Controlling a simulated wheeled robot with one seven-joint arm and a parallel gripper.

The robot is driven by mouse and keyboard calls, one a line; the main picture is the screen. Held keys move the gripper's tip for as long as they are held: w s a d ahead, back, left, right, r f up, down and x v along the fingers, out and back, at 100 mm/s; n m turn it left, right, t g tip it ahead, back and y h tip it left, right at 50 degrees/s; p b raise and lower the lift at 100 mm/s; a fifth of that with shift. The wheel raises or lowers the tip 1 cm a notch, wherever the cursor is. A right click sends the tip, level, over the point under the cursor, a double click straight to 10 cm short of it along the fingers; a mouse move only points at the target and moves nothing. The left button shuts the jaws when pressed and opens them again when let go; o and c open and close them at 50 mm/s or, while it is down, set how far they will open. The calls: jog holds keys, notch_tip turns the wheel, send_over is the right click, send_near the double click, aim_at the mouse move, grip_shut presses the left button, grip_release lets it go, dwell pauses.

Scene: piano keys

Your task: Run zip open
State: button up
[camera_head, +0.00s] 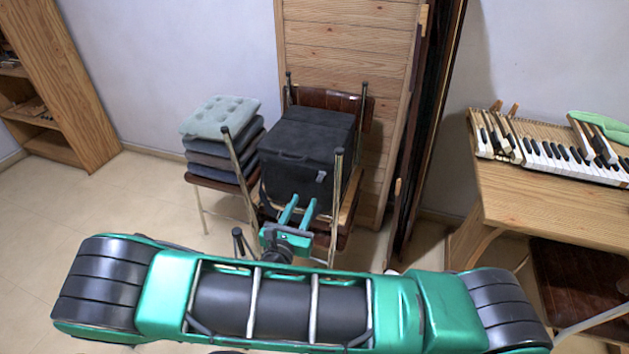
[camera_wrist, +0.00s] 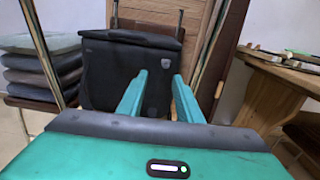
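A black box-shaped bag (camera_head: 303,160) with a dark lid sits on a wooden chair. In the wrist view the bag (camera_wrist: 110,75) faces me, with its lid edge across the top. A small light tag (camera_head: 321,176) hangs on the right of its front face; the wrist view shows a light mark there (camera_wrist: 165,63). I cannot make out the zip line or whether it is open. My green gripper (camera_head: 299,204) is in front of the bag, low and toward its right side. Its two fingers (camera_wrist: 160,82) are apart with nothing held between them. Contact with the bag cannot be told.
Chair legs stick up on both sides of the bag, the left one (camera_head: 238,157) and the right one (camera_head: 336,200). A stack of cushions (camera_head: 222,140) stands at left. Wooden panels (camera_head: 345,50) lean behind. A desk with piano keys (camera_head: 560,150) stands at right.

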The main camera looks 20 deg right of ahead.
aim_at(318, 181)
jog(key=shift+h, duration=0.3)
jog(key=x, duration=0.7)
jog(key=d+x, duration=0.1)
jog(key=x, duration=0.3)
jog(key=shift+s+f, duration=0.2)
jog(key=shift+s, duration=0.1)
